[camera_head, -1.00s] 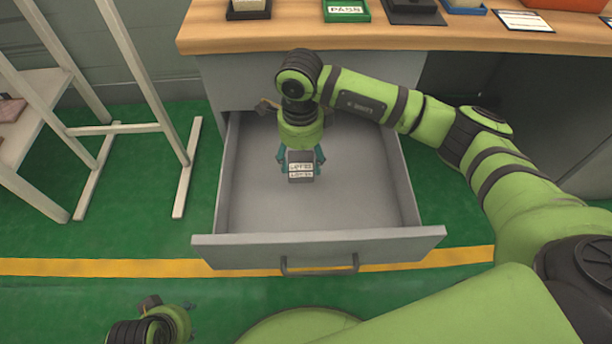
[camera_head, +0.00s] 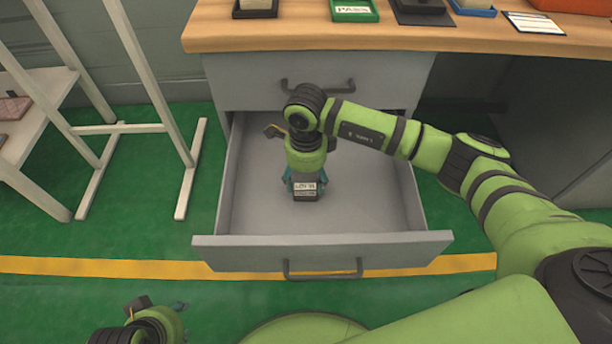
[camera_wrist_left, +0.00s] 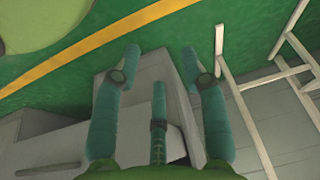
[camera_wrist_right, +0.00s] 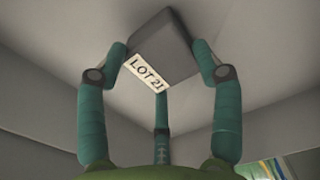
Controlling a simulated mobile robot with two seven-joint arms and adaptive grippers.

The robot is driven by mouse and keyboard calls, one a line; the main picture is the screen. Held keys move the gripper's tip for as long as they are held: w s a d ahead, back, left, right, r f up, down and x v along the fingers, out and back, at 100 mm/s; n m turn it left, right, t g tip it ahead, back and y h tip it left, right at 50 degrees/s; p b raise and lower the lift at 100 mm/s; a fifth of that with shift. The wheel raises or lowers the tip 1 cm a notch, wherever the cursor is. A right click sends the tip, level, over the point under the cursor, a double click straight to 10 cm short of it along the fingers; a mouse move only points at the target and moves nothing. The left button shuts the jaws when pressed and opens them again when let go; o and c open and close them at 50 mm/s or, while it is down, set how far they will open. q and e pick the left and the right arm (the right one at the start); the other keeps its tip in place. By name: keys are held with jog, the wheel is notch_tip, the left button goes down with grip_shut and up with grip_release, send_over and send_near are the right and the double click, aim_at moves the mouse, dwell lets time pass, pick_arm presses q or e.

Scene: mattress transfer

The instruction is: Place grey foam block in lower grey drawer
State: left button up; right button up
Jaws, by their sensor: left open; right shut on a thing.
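The grey foam block (camera_head: 306,194) bears a white label and is held in my right gripper (camera_head: 305,184), inside the open lower grey drawer (camera_head: 370,203). In the right wrist view the block (camera_wrist_right: 176,48) sits between the teal fingers (camera_wrist_right: 160,62), its label reading "LOT 21" or similar. The drawer floor (camera_wrist_right: 240,35) is behind it; I cannot tell whether the block touches it. My left gripper (camera_head: 180,318) is at the bottom left of the head view, away from the drawer. In the left wrist view its fingers (camera_wrist_left: 165,62) are spread and empty.
A closed upper drawer (camera_head: 280,85) is above, under the wooden worktop (camera_head: 300,35) with several trays on it. A white frame (camera_head: 150,85) and shelf stand at left. Green floor with a yellow stripe (camera_head: 100,268) is clear in front.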

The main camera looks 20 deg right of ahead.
aim_at(306, 182)
jog(key=shift+f, duration=0.1)
pick_arm(q)
jog(key=shift+w+d+r+t, duration=0.15)
jog(key=shift+w+t, duration=0.15)
jog(key=shift+w, duration=0.1)
pick_arm(e)
jog(key=o, duration=1)
jog(key=shift+o, duration=0.2)
jog(key=shift+r, duration=0.35)
pick_arm(q)
notch_tip(306, 182, down, 6)
jog(key=g+p, duration=0.1)
jog(key=p, duration=0.1)
jog(key=shift+s, duration=0.15)
pick_arm(e)
notch_tip(306, 182, up, 12)
jog(key=shift+f, duration=0.2)
